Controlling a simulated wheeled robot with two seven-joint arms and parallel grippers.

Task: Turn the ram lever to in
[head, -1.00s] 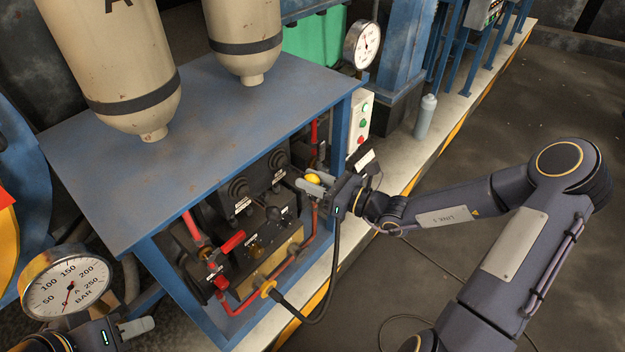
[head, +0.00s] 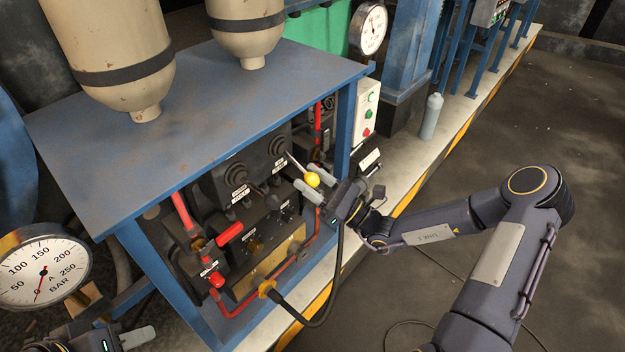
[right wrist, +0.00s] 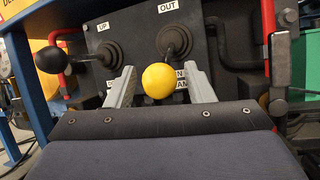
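The ram lever has a yellow ball knob (head: 312,180) on a metal shaft. It comes out of the dark valve panel under the blue frame. The knob (right wrist: 169,83) also shows in the right wrist view, below the OUT label; the label under it is partly hidden and ends in N. My right gripper (head: 314,182) is open with its fingers on either side of the knob. In the wrist view, the gripper (right wrist: 161,82) shows its fingers apart; contact with the knob is unclear.
A black-knobbed lever (right wrist: 50,60) by the UP label stands left of the ram lever. Red pipes (head: 317,235) and a black hose (head: 338,270) run close by. The blue frame's post (head: 345,130) and a white button box (head: 366,110) are near. The right floor is open.

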